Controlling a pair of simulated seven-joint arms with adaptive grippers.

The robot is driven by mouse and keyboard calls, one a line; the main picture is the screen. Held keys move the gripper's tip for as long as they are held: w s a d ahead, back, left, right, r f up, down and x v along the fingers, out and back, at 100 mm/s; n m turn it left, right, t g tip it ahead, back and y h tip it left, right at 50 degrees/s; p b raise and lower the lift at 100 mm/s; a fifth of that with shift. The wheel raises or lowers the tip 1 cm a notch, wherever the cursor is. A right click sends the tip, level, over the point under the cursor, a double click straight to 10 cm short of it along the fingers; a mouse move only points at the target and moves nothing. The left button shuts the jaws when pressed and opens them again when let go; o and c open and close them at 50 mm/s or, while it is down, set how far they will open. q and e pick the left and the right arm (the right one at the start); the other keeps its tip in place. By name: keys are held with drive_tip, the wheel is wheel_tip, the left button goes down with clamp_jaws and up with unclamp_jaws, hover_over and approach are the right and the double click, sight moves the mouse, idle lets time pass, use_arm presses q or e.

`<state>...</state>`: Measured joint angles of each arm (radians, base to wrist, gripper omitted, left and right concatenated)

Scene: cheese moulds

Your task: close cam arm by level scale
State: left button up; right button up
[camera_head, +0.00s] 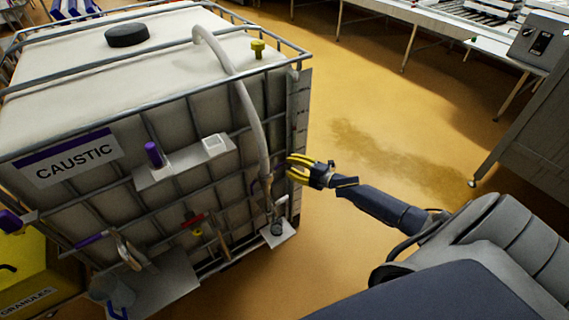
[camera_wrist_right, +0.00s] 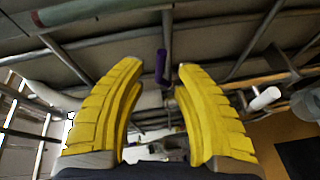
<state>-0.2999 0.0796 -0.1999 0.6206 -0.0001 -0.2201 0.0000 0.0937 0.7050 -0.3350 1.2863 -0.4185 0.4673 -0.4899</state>
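My right gripper (camera_head: 291,169) is at the right corner of the caged caustic tank (camera_head: 190,112). Its yellow fingers point left and are apart, with nothing between them. The right wrist view also shows this gripper (camera_wrist_right: 157,75) open. A tall narrow strip (camera_head: 301,105), perhaps the level scale, runs down that corner just above the gripper. A pale hose (camera_head: 247,108) comes down to a fitting (camera_head: 266,186) left of the fingertips. The cam arm is too small to make out for certain. In the wrist view a purple handle (camera_wrist_right: 161,66) shows between the fingers. My left gripper is not seen.
A small shelf (camera_head: 279,234) juts from the tank below the gripper. Yellow floor (camera_head: 385,150) is open to the right, up to a steel bench (camera_head: 525,140).

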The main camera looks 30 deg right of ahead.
sight(285, 163)
drive_tip(key=shift+x, duration=1.8)
clamp_jaws()
